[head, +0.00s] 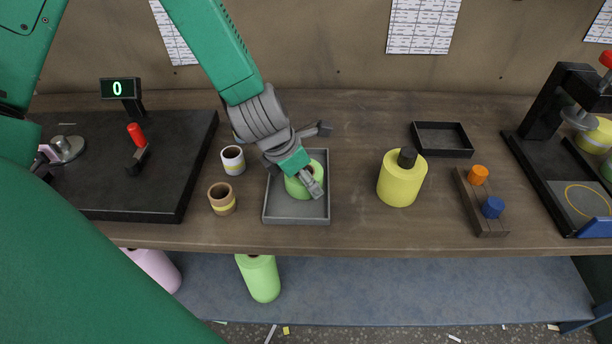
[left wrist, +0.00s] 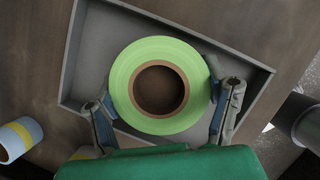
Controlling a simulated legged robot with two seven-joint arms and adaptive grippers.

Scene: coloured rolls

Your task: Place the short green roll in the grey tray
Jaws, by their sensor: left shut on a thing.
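The short green roll (head: 304,184) is inside the outline of the grey tray (head: 283,210) in the head view. In the left wrist view the green roll (left wrist: 191,73) shows from above with its brown core, over the grey tray (left wrist: 91,47). My left gripper (head: 301,179) is shut on the roll, with a finger on either side of it in the left wrist view (left wrist: 162,108). I cannot tell whether the roll touches the tray floor. My right gripper is not in view.
A peg block (head: 481,219) and a black press (head: 548,120) are farther right.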

